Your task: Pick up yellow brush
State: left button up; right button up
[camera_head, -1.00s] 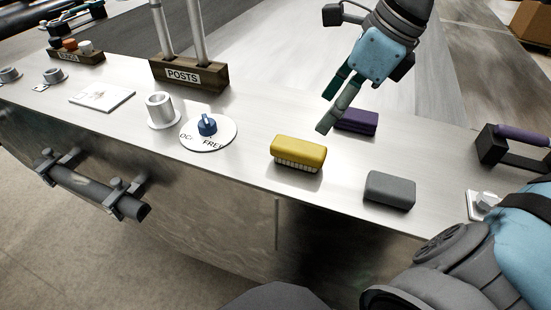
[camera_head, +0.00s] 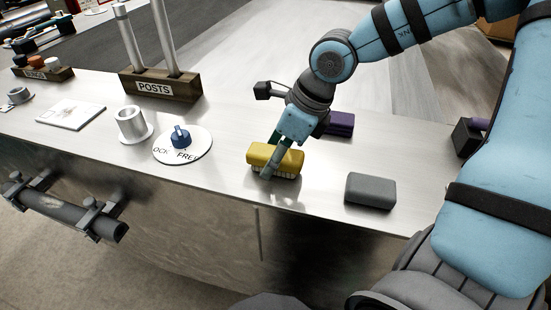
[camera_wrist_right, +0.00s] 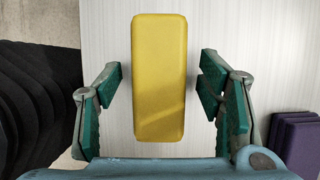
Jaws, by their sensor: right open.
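The yellow brush (camera_head: 262,155) lies on the metal counter (camera_head: 225,190), with pale bristles along its lower edge. My right gripper (camera_head: 270,160) is at the brush from above, and one finger hides part of its front side. In the right wrist view the brush (camera_wrist_right: 159,80) lies lengthwise between the two open fingers of the right gripper (camera_wrist_right: 160,92). A gap shows on each side of it, so the fingers do not touch it there. My left gripper is not in view.
A grey block (camera_head: 371,190) lies right of the brush, and a purple block (camera_head: 341,123) lies behind it. A dial with a blue knob (camera_head: 181,137), a metal cup (camera_head: 130,122) and a posts holder (camera_head: 165,88) stand to the left. The counter's front edge is close.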

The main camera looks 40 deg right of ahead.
jog(key=shift+f+b, duration=0.25)
jog(key=shift+b, duration=0.15)
jog(key=shift+c, duration=0.4)
jog(key=c, duration=1.3)
jog(key=shift+r, duration=0.1)
jog(key=shift+r+p, duration=0.25)
jog(key=shift+p, duration=0.2)
notch_tip(320, 180, up, 20)
jog(key=p, duration=1)
jog(key=shift+p, duration=0.3)
